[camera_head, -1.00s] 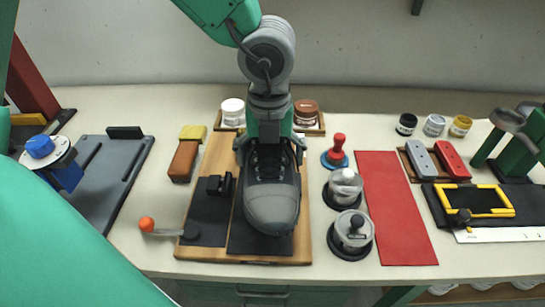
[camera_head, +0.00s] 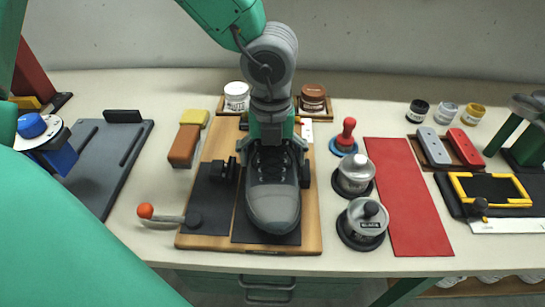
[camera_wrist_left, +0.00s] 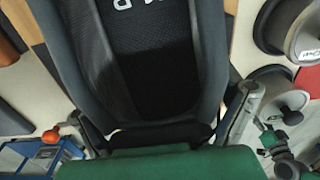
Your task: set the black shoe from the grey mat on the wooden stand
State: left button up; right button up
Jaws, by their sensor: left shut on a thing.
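The black shoe (camera_head: 272,205) is over the right-hand dark pad of the wooden stand (camera_head: 312,215), toe toward the near edge. I cannot tell whether its sole touches the pad. My left gripper (camera_head: 274,165) comes down from above and is shut on the shoe's heel end, a finger on each side. In the left wrist view the shoe (camera_wrist_left: 150,60) fills the middle, between the gripper's fingers (camera_wrist_left: 165,120). The grey mat (camera_head: 97,185) lies at the left, with no shoe on it. My right gripper is not in view.
An orange-knobbed lever (camera_head: 146,211) sits at the stand's near left. Two lidded metal tins (camera_head: 362,222) stand close on the right, before a red mat (camera_head: 405,200). Jars (camera_head: 313,97) stand behind.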

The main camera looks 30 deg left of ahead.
pick_arm(q)
jog(key=shift+a+f, duration=0.15)
jog(key=shift+f, duration=0.15)
jog(key=shift+d, duration=0.2)
jog(key=o, duration=1.3)
jog(key=shift+d, duration=0.15)
jog(key=shift+r, duration=0.35)
notch_tip(320, 180, up, 11)
jog(key=shift+r, duration=0.15)
jog(key=shift+r, duration=0.1)
